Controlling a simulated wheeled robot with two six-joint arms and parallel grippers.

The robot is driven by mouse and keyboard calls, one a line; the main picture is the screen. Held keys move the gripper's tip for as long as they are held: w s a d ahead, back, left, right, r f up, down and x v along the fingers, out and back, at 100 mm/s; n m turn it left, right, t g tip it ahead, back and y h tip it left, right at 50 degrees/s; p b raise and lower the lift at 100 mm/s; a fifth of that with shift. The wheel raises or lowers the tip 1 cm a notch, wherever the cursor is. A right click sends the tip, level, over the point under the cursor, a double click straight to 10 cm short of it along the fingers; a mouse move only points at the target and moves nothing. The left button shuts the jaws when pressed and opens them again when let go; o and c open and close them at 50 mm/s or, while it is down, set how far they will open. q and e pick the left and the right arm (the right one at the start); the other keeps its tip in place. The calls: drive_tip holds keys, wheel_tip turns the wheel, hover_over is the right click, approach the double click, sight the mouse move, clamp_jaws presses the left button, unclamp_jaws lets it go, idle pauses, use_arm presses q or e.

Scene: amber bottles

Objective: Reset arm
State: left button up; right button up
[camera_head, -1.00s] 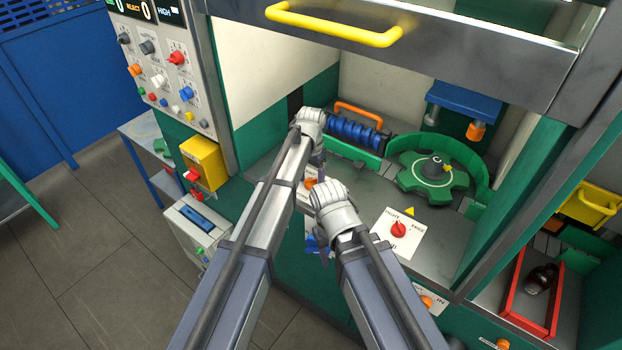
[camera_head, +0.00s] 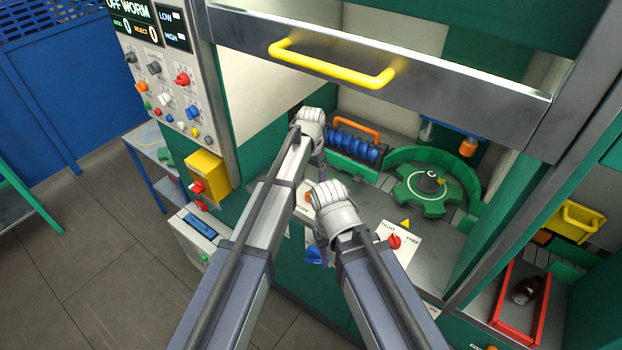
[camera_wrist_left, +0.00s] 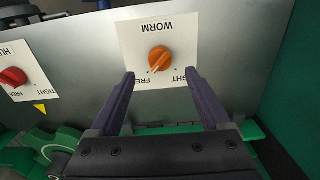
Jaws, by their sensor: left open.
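My left gripper (camera_wrist_left: 161,90) is open and empty in the left wrist view. Its two dark fingers point at an orange knob (camera_wrist_left: 160,59) on a white card marked WORM, with the knob beyond and between the fingertips. In the head view my left arm comes in from the left and ends at a grey wrist in front of the machine; its fingers are mostly hidden. My right arm (camera_head: 335,212) is beside it, reaching over the machine's front edge. Its fingers are largely hidden behind the wrist, so its opening is unclear.
A raised frame with a yellow handle (camera_head: 330,62) crosses above. A blue worm screw (camera_head: 357,147) and green star wheel (camera_head: 428,188) sit behind the arms. A red knob (camera_head: 394,241) is near my right arm. A red tray (camera_head: 519,300) holds a dark bottle. Floor at left is clear.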

use_arm(q)
drive_tip(key=shift+r+p, duration=0.35)
drive_tip(key=shift+r, duration=0.45)
use_arm(e)
drive_tip(key=shift+r, duration=0.8)
use_arm(q)
drive_tip(key=shift+f, duration=0.1)
drive_tip(key=s+a+f+n+b, duration=0.1)
drive_tip(key=s+a+f+b, duration=0.1)
drive_tip(key=s, duration=0.7)
drive_tip(key=s+a+f+n+b, duration=0.1)
drive_tip(key=s+a+f+b, duration=0.1)
drive_tip(key=s+f+b, duration=0.3)
drive_tip(key=s+a+f+n+y+b, duration=0.1)
drive_tip(key=s+f+b, duration=0.3)
drive_tip(key=s, duration=0.8)
drive_tip(key=shift+s+a+n, duration=0.3)
drive_tip(key=shift+s+a, duration=0.05)
drive_tip(key=shift+a, duration=0.3)
use_arm(e)
wheel_tip(320, 180, down, 11)
drive_tip(key=shift+f, duration=0.2)
